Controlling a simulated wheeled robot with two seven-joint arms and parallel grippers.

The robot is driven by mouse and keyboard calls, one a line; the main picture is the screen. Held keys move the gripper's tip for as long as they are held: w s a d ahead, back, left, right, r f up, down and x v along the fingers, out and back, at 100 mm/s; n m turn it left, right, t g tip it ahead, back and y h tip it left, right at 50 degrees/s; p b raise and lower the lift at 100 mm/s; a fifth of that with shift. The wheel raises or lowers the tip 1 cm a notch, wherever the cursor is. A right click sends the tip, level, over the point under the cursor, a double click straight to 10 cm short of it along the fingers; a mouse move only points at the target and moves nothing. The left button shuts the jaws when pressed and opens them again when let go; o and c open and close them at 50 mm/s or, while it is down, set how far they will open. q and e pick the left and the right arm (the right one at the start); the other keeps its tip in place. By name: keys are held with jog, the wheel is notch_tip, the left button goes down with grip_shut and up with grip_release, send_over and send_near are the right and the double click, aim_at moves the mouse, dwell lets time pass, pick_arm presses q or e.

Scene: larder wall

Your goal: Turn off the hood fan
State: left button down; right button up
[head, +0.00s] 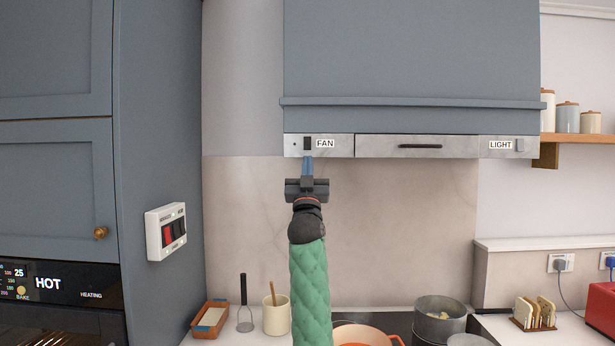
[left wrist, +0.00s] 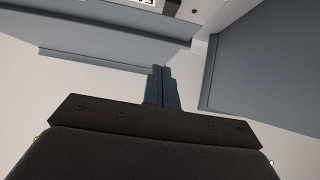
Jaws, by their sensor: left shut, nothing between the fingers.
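The hood (head: 412,60) is blue-grey with a metal control strip (head: 340,146) along its lower edge. The fan switch (head: 307,143) is a dark rocker at the strip's left end, beside the label FAN (head: 325,143). My left gripper (head: 307,160) is shut and empty, its blue fingers pointing up just below the fan switch. I cannot tell whether the fingertips touch it. In the left wrist view the shut fingers (left wrist: 161,88) point toward the hood's underside, and part of the strip shows at the top. My right gripper is not in view.
A wall panel with red and black switches (head: 172,231) is on the tall cabinet's side. Below are a pot (head: 438,318), an orange pan (head: 362,336) and a utensil crock (head: 276,318). The backsplash is clear.

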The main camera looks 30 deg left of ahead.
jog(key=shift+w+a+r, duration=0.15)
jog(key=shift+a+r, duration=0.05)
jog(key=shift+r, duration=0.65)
